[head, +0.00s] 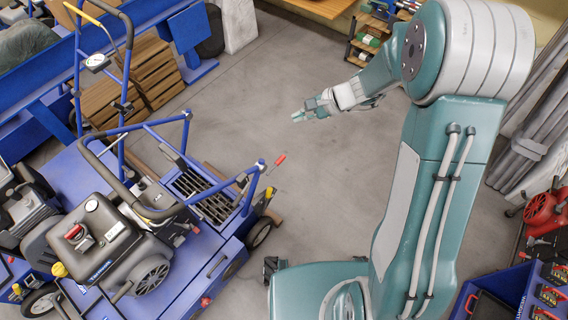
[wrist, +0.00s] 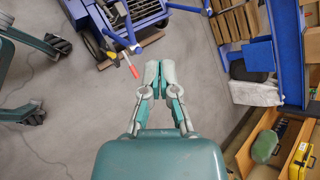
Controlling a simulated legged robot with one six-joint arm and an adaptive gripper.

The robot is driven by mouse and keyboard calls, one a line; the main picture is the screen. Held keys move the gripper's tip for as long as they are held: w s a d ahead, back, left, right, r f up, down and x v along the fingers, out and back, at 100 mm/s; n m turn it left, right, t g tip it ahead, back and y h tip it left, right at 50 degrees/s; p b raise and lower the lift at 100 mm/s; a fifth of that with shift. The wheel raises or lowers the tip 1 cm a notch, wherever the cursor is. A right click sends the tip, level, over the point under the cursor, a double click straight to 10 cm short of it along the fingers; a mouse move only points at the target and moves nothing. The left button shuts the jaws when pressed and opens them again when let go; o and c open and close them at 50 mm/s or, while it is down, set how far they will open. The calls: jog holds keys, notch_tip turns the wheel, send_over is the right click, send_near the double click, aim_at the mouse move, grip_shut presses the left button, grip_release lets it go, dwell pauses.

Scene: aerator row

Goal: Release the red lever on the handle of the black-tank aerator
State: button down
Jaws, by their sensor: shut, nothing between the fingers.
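The black-tank aerator (head: 110,235) stands at the left in the head view, a blue machine with a black tank and engine. A small red lever (head: 279,159) sticks out from the upper right end of its blue handle frame (head: 250,185). The red lever also shows in the wrist view (wrist: 130,66), left of my fingertips. My gripper (head: 305,112) is shut and empty, in the air beyond the lever in the head view. In the wrist view my fingertips (wrist: 160,68) are close together and apart from the lever.
Another blue aerator with a yellow-ended handle (head: 85,14) stands behind. Wooden crates (head: 150,70) are at upper left, a shelf (head: 375,35) at the back, a blue bin (head: 510,290) at lower right. Bare concrete floor (head: 330,180) lies between the lever and my arm.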

jog(key=w+f+m+t+y, duration=0.1)
jog(key=w+f+m, duration=0.25)
jog(key=f, duration=0.55)
jog(key=w+f+m+t, duration=0.2)
jog(key=f+m, duration=0.2)
jog(key=f, duration=0.4)
jog(key=m+t+h, duration=0.2)
jog(key=m+t, duration=0.1)
jog(key=m, duration=0.4)
send_near(276, 165)
jog(key=w+d+f, duration=0.1)
jog(key=d+f, duration=0.3)
jog(key=f, duration=0.3)
jog(key=shift+r, duration=0.15)
jog(key=w+a+f, duration=0.1)
jog(key=w+a, duration=0.5)
jog(key=a, duration=0.1)
jog(key=shift+a, duration=0.25)
